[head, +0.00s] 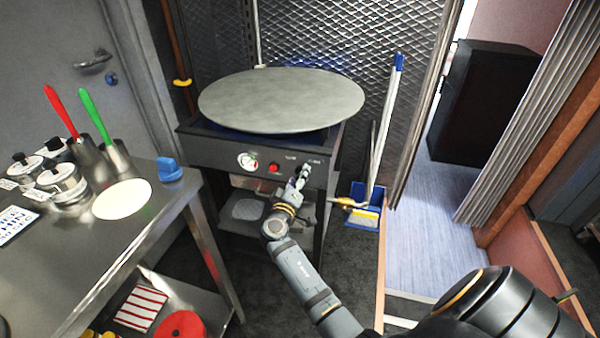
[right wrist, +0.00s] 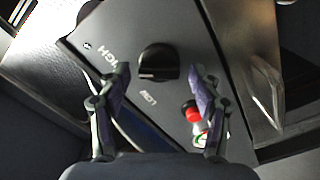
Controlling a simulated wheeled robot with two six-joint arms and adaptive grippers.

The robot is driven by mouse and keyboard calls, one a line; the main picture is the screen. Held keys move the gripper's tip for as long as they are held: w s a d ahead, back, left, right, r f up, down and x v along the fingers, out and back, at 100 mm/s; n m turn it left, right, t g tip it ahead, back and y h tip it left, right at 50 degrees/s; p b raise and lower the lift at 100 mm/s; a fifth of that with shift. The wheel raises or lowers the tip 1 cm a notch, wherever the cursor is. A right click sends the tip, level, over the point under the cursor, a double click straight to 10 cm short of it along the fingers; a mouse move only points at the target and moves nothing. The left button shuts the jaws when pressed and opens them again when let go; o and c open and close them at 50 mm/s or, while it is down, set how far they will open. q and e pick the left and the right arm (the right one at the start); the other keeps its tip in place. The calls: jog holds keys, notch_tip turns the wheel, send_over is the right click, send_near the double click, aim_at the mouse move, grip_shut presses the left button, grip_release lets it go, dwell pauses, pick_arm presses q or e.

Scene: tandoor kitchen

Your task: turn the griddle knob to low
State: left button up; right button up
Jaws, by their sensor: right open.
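The griddle (head: 280,100) is a large round grey plate on a dark box with a front control panel (head: 215,152). The black griddle knob (right wrist: 158,62) shows in the right wrist view, with a HIGH label to its left and a LOW label just below it. I cannot tell which setting it points to. In the head view my right gripper (head: 298,182) is at the right part of the panel and largely hides the knob. In the right wrist view my right gripper (right wrist: 160,72) is open, a finger on each side of the knob, without clear contact. My left gripper is out of view.
A red button (head: 274,168) and a round gauge (head: 247,161) sit left of the knob on the panel. A steel table (head: 150,215) with jars and utensils stands at left. A blue dustpan (head: 366,205) and broom stand right of the griddle.

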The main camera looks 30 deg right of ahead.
jog(key=shift+s+a+r, duration=0.1)
jog(key=shift+c, duration=0.5)
jog(key=c, duration=1)
jog(key=shift+c, duration=0.2)
jog(key=shift+n, duration=0.3)
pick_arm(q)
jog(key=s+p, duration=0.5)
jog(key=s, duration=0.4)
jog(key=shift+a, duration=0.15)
pick_arm(e)
jog(key=shift+f+n, duration=0.2)
jog(key=shift+n, duration=3.2)
jog(key=shift+f+n, duration=0.15)
jog(key=shift+n, duration=3.25)
